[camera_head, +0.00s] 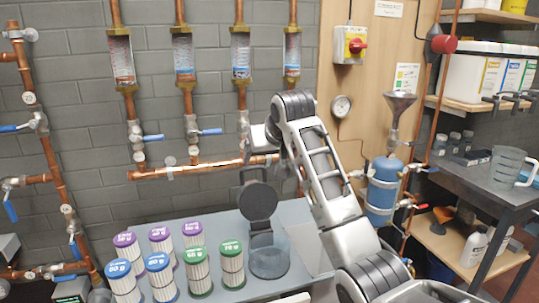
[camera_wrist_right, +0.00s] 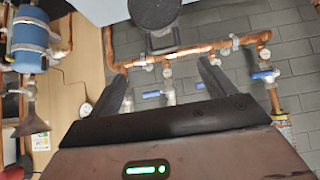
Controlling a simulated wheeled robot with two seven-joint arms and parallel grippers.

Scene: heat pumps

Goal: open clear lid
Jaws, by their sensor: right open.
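A round dark disc, apparently the same lid, shows at the top of the right wrist view (camera_wrist_right: 155,12). My right gripper (camera_wrist_right: 163,80) is open, with nothing between its two dark fingers. In the head view the right arm reaches up and its hand is above the lid, in front of the copper pipe, apart from the lid. The fingers are hard to make out there. My left gripper is not in view.
Several white filter cartridges with purple, blue and green caps (camera_head: 158,268) stand left of the container. A horizontal copper pipe (camera_head: 190,170) with blue valve handles runs along the wall behind. A blue tank (camera_head: 384,187) and a dark side table (camera_head: 480,185) are at the right.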

